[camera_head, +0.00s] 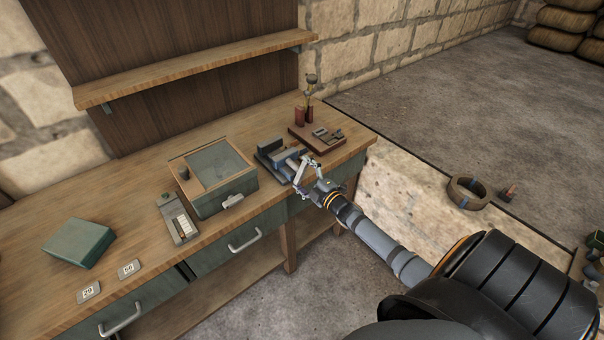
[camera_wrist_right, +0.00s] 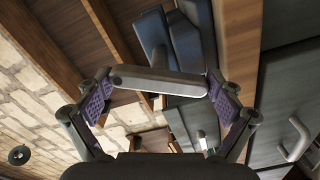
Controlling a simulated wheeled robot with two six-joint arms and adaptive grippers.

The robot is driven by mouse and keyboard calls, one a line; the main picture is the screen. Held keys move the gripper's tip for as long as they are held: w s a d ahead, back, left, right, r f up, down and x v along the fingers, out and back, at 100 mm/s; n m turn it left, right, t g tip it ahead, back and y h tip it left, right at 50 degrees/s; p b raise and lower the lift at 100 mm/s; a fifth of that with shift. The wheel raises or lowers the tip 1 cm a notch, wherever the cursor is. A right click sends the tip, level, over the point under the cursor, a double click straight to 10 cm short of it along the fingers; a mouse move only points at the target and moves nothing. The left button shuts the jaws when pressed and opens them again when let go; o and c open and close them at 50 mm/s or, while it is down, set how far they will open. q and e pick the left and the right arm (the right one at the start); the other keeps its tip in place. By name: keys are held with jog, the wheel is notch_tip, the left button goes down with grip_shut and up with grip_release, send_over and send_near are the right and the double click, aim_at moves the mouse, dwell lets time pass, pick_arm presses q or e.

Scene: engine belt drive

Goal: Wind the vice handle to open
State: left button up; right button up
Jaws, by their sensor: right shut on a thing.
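The blue-grey vice (camera_head: 270,153) is fixed at the bench's front edge; its body also shows in the right wrist view (camera_wrist_right: 184,45). Its handle, a light grey bar (camera_wrist_right: 160,80), spans crosswise between the finger pads of my right gripper (camera_wrist_right: 160,95). In the head view my right gripper (camera_head: 304,178) is at the front of the vice, shut on the handle, whose bar it mostly hides there. How far apart the vice jaws stand is too small to tell. My left gripper is not in view.
The wooden bench (camera_head: 135,205) holds a grey-green box with a handle (camera_head: 228,190), a small gauge-like device (camera_head: 177,218), a green box (camera_head: 78,242) and two number tiles. A brown board with small parts (camera_head: 318,138) lies right of the vice. A shelf (camera_head: 200,68) hangs above.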

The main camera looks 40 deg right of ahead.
jog(key=shift+w+r, duration=0.1)
jog(key=shift+r, duration=0.15)
jog(key=o, duration=0.8)
jog(key=shift+w+f, duration=0.1)
jog(key=shift+f, duration=0.05)
jog(key=s+d, duration=0.1)
jog(key=s, duration=1.1)
